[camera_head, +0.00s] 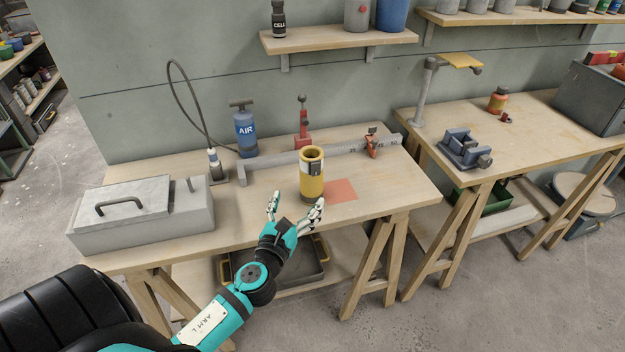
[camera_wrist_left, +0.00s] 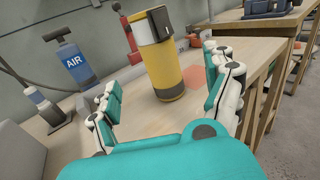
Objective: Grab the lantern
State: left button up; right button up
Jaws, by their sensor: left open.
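My right gripper is not in view.
An orange-red square (camera_head: 342,190) lies right of the cylinder. A long caliper (camera_head: 330,148) lies behind it. A grey box (camera_head: 142,212) stands at the left; a blue AIR pump (camera_head: 245,135) and red tool (camera_head: 303,128) stand behind. A second bench (camera_head: 545,125) is at the right.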

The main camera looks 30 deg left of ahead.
aim_at(309, 180)
pick_arm(q)
jog(key=x, duration=0.5)
jog(key=shift+w+d+r, duration=0.1)
jog(key=shift+w+d, duration=0.05)
jog(key=shift+w, duration=0.05)
jog(key=shift+x, duration=0.85)
jog(key=x, duration=0.4)
jog(key=shift+w+a+p, duration=0.25)
jog(key=shift+a+p, duration=0.05)
jog(key=shift+a, duration=0.1)
jog(key=shift+c, duration=0.6)
jog(key=c, duration=1.4)
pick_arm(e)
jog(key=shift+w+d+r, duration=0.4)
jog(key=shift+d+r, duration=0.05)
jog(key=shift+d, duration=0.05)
